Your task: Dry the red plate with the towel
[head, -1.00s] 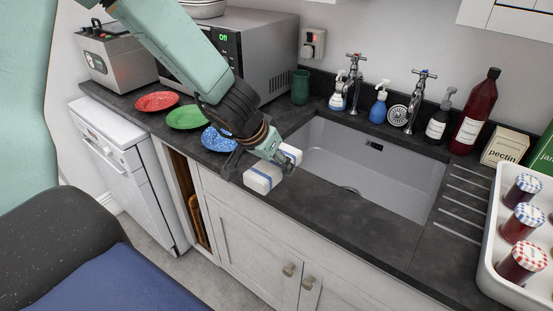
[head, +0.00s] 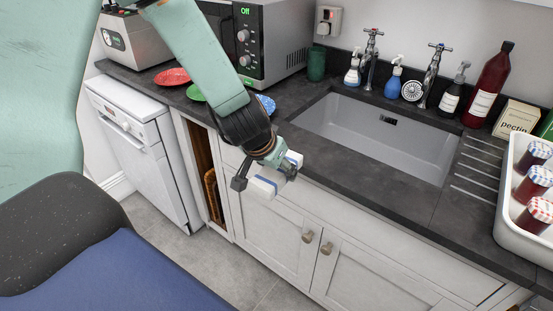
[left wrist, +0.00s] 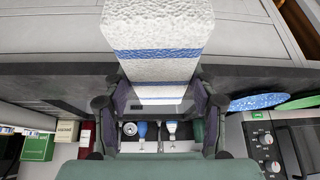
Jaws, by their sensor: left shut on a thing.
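My left gripper (head: 265,177) is shut on a folded white towel (head: 267,188) with blue stripes. It holds the towel at the counter's front edge, in front of the cupboard below the sink. In the left wrist view the towel (left wrist: 158,32) sticks out from between the two fingers. The red plate (head: 172,77) lies on the counter at the left, beyond my left arm and apart from the towel. It does not show in the left wrist view. My right gripper is in neither view.
A green plate (head: 195,93) and a blue plate (head: 264,104) lie beside the red one, partly hidden by my left arm. A microwave (head: 270,45) stands behind them. The sink (head: 375,135) is to the right, with bottles behind it. A white tray (head: 508,205) holds jars.

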